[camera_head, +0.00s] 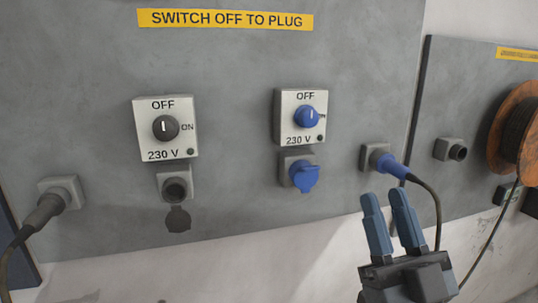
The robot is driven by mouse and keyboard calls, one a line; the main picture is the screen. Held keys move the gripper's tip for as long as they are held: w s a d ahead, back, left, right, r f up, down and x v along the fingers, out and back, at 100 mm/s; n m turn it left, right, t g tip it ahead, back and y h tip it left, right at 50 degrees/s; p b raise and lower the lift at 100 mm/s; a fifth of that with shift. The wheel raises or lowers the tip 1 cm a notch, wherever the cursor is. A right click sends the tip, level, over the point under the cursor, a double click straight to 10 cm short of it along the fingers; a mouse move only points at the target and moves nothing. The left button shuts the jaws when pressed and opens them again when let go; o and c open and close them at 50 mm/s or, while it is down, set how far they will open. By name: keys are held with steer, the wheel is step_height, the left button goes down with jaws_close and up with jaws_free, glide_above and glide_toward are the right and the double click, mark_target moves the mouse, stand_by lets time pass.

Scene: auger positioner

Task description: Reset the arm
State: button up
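My gripper (388,212) is at the lower right, pointing up, in front of the lower part of the grey panel (235,65). Its two blue-grey fingers are apart, with nothing seen between them. A blue plug (391,167) with a black cable sits in a grey wall socket (371,155), just above the fingertips. My gripper appears apart from it. The rest of my arm is out of view.
Two switch boxes, one with a black knob (165,128) and one with a blue knob (307,117), sit above a black-lidded socket (176,189) and a blue-capped socket (303,175). A black plug (45,210) is at left. A cable reel (518,130) is at right.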

steer(key=s+d+f+m+g+h, duration=0.2)
steer(key=s+f+m+g+h, duration=0.15)
steer(key=s+f+h, duration=0.45)
steer(key=s+d+f+g, duration=0.2)
steer(key=s+f+g, duration=0.2)
steer(key=s, duration=0.9)
steer(key=s+d+f+g, duration=0.2)
steer(key=s+f+g, duration=0.2)
steer(key=s+f, duration=0.5)
steer(key=s, duration=0.4)
steer(key=shift+s+d+m+y, duration=0.35)
steer(key=shift+s+y, duration=0.05)
steer(key=shift+g, duration=0.25)
